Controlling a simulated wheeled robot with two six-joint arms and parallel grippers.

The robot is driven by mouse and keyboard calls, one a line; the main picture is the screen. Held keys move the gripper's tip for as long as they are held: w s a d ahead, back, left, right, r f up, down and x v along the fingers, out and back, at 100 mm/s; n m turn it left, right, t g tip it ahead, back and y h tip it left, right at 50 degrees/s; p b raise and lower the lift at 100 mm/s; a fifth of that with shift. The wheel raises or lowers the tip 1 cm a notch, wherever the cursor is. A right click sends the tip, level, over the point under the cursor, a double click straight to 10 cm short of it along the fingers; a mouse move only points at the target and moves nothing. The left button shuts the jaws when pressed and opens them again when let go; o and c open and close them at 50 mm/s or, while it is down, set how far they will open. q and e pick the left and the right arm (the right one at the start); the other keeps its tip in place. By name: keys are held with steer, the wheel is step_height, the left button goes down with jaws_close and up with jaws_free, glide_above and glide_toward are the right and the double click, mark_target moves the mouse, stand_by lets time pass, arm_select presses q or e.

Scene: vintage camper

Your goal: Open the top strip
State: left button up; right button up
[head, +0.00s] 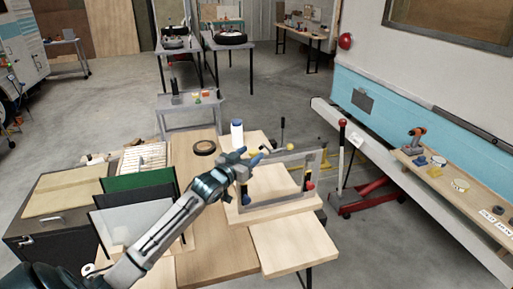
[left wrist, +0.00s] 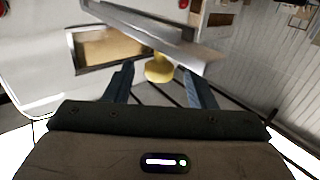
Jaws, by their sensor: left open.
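A grey metal frame stands upright on a pale wooden board (head: 262,211) on the table, with red and blue knobs at its sides. Its top strip (head: 295,157) is a grey bar along the upper edge. In the left wrist view the strip (left wrist: 150,33) crosses at a slant beyond the fingers, with a yellow knob (left wrist: 159,70) just below it. My left gripper (head: 252,157) is at the frame's upper left corner. Its fingers (left wrist: 159,88) are apart with nothing between them; the knob lies beyond their tips. I cannot tell whether they touch the frame. My right gripper is not in view.
A white bottle with a blue cap (head: 237,132) and a dark ring (head: 204,147) stand behind the gripper. Green and grey panels (head: 138,182) stand upright at the left. A red floor jack (head: 362,197) is right of the table. The front right board (head: 295,248) is bare.

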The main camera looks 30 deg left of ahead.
mark_target(256, 150)
arm_select(q)
steer(key=shift+w+d, duration=0.1)
steer(key=shift+w, duration=2)
jaws_close()
